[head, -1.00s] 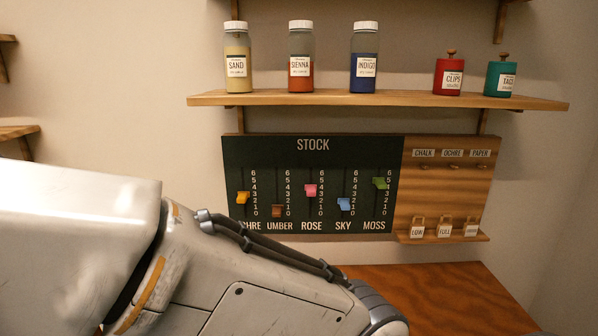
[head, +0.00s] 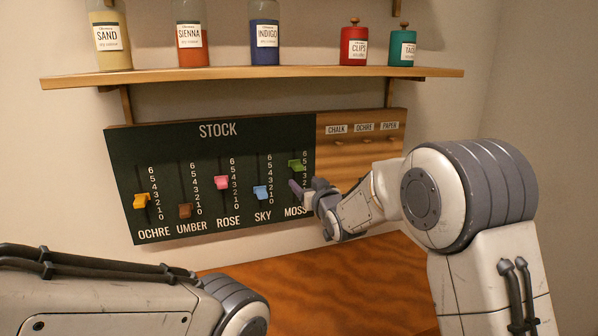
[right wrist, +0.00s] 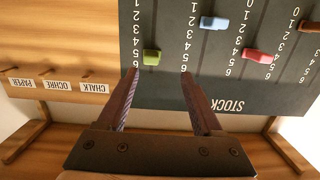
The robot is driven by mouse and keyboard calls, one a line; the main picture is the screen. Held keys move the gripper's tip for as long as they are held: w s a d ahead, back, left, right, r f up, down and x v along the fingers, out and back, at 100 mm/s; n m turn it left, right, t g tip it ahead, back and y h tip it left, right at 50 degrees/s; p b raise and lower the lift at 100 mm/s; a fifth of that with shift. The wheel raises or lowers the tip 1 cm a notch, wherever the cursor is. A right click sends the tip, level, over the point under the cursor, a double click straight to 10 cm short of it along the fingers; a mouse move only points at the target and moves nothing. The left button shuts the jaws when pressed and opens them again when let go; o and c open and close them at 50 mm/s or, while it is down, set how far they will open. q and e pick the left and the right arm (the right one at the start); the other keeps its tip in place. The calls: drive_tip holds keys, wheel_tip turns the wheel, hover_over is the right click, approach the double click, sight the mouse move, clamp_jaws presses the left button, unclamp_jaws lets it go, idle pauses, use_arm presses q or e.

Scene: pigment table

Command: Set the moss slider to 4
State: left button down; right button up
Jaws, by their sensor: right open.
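The moss slider (head: 297,165) is a green knob in the rightmost slot of the dark STOCK board (head: 225,150). It sits at about 5 on its scale. In the right wrist view, which shows the board upside down, the green knob (right wrist: 151,57) lies just ahead of the gap between my fingertips. My right gripper (head: 304,187) is at the lower right of the board by the moss slot. In the right wrist view, the right gripper (right wrist: 158,74) is open and empty, with the fingers apart. My left arm shows at the lower left, but its gripper is out of view.
The sky slider (head: 261,192), rose slider (head: 222,182), umber slider (head: 185,210) and ochre slider (head: 141,201) share the board. A wooden panel with pegs (head: 350,132) adjoins it on the right. A shelf (head: 250,73) with jars and tins runs above. The wooden tabletop (head: 330,285) below looks clear.

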sight(300, 167)
drive_tip(key=shift+t, duration=0.6)
drive_tip(key=p+x, duration=0.1)
drive_tip(key=x, duration=0.2)
drive_tip(key=d+p+x, duration=0.1)
drive_tip(key=p+x, duration=0.1)
drive_tip(key=x, duration=0.1)
drive_tip(key=r+p+x, duration=0.1)
drive_tip(key=x, duration=0.3)
drive_tip(key=shift+w+d, duration=0.2)
drive_tip(key=shift+w, duration=0.05)
drive_tip(key=shift+p+x, duration=0.4)
drive_tip(key=shift+x, duration=0.4)
drive_tip(key=shift+f, duration=0.1)
clamp_jaws()
